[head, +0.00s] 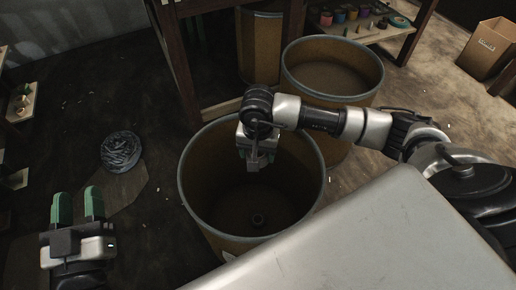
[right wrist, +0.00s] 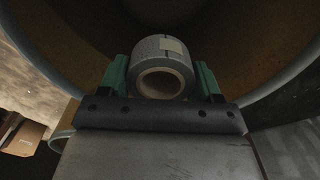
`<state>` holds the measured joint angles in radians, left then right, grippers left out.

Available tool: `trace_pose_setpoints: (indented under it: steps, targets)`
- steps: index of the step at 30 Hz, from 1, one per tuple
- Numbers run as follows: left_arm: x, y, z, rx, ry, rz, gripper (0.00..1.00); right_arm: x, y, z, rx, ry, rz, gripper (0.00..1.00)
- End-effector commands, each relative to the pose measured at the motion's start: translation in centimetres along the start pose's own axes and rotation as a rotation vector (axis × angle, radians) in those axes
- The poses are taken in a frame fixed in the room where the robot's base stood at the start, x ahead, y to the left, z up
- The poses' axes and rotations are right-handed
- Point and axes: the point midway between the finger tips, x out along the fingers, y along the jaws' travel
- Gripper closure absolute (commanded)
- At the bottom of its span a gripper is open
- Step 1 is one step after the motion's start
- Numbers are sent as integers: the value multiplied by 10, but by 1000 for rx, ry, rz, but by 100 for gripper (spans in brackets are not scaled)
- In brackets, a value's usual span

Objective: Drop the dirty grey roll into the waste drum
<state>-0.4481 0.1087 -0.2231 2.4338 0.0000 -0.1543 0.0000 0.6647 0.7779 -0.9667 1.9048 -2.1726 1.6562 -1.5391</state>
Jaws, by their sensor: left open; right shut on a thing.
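The waste drum (head: 205,222) is a brown, open-topped drum with a grey rim in the middle of the head view. My right gripper (head: 254,163) hangs inside its mouth, pointing down. In the right wrist view my right gripper is shut on the grey roll (right wrist: 150,48), which has a pale patch and a brown core. The green fingers hold it on both sides, with the drum wall (right wrist: 250,50) around it. The roll is hard to make out in the head view. My left gripper (head: 78,204) is open and empty at the lower left.
A second drum (head: 325,92) stands just behind. A dark wound bundle (head: 121,151) lies on the floor to the left. A shelf with coloured rolls (head: 352,17) and a cardboard box (head: 488,46) are at the back.

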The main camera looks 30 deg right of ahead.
Motion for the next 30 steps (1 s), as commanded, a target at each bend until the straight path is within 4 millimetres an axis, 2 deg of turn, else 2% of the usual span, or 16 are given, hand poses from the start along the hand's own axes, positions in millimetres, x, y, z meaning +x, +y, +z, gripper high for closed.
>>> trace_pose_setpoints:
  steps: [3,12,18,26,27,30]
  targets:
    - [0,3,-14,-5,135,7,57,12,0,0,0,-2,0,59]
    - [-8,8,-45,-15,392,19,57,26,0,0,0,-1,0,59]
    - [-11,9,-53,-18,454,21,57,29,0,0,0,0,0,59]
    - [-12,9,-54,-18,458,21,57,29,0,0,0,0,0,59]
    - [-12,9,-54,-18,457,21,57,29,0,0,0,0,0,30]
    - [-12,9,-54,-18,457,21,57,29,0,0,0,0,0,15]
